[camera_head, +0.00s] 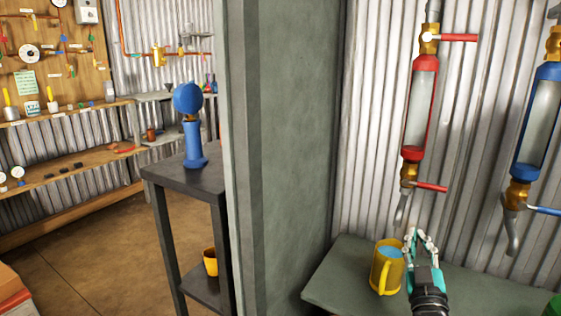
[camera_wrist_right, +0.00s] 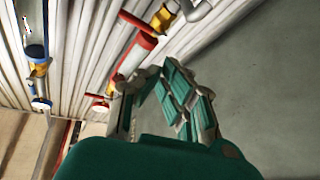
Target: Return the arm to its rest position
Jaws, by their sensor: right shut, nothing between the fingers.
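My right gripper (camera_head: 421,240), with grey and teal fingers, points up above the grey shelf at the lower right. It is shut and empty. In the right wrist view its fingers (camera_wrist_right: 152,78) come close together. A yellow mug (camera_head: 379,272) with light blue inside stands on the shelf just left of the gripper. I cannot tell whether they touch. The red-capped glass cylinder (camera_head: 419,110) hangs on the wall above the mug and gripper, and it also shows in the wrist view (camera_wrist_right: 135,56). My left gripper is not in view.
A blue-capped glass cylinder (camera_head: 541,120) hangs at the right, its spout low over the shelf (camera_head: 340,272). A grey-green post (camera_head: 285,150) stands left of the shelf. Beyond it, a dark stand (camera_head: 190,178) holds a blue object (camera_head: 194,140). Floor (camera_head: 100,240) is open at left.

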